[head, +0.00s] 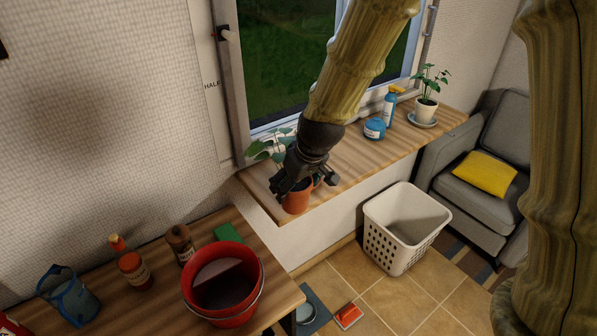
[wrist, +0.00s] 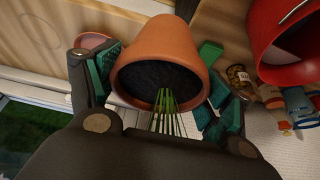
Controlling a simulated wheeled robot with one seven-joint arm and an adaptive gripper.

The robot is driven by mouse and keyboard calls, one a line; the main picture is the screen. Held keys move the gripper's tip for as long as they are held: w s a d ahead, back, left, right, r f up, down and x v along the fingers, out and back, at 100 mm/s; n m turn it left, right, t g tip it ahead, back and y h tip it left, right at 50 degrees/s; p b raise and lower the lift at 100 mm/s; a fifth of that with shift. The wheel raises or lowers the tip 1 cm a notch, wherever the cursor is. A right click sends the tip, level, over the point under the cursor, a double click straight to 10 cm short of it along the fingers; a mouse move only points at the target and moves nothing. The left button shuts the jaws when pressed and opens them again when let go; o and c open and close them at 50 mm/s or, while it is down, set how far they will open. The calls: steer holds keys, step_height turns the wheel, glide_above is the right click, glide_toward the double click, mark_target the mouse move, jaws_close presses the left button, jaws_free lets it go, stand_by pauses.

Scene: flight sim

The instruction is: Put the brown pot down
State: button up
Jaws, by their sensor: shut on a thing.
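The brown pot (head: 296,203) is a terracotta plant pot with dark soil and a leafy plant (head: 268,150). It is at the near left end of the wooden window sill (head: 352,165) in the head view. My gripper (head: 303,185) is shut on it from above, partly hiding it. In the wrist view the pot (wrist: 160,62) sits between both fingers, with green stems rising from the soil. I cannot tell whether its base touches the sill.
A red bucket (head: 223,286), bottles and a green sponge (head: 228,233) stand on the lower left table. A blue tub (head: 375,129), spray bottle (head: 389,107) and white potted plant (head: 427,108) stand farther along the sill. A white basket (head: 405,228) is on the floor.

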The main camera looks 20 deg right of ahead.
steer(key=shift+w+d+f+p, duration=0.8)
steer(key=shift+w+d+p, duration=0.3)
steer(key=shift+w, duration=1.35)
steer(key=shift+w+d+f+p, duration=0.75)
steer(key=shift+w+d+p, duration=0.35)
steer(key=shift+w, duration=1.3)
steer(key=shift+w+d+f+p, duration=0.8)
steer(key=shift+w+d+p, duration=0.3)
steer(key=shift+w, duration=1.35)
steer(key=shift+a+f, duration=0.1)
steer(key=o, duration=1.4)
steer(key=shift+o, duration=0.2)
steer(key=b+v, duration=0.3)
steer(key=v, duration=0.9)
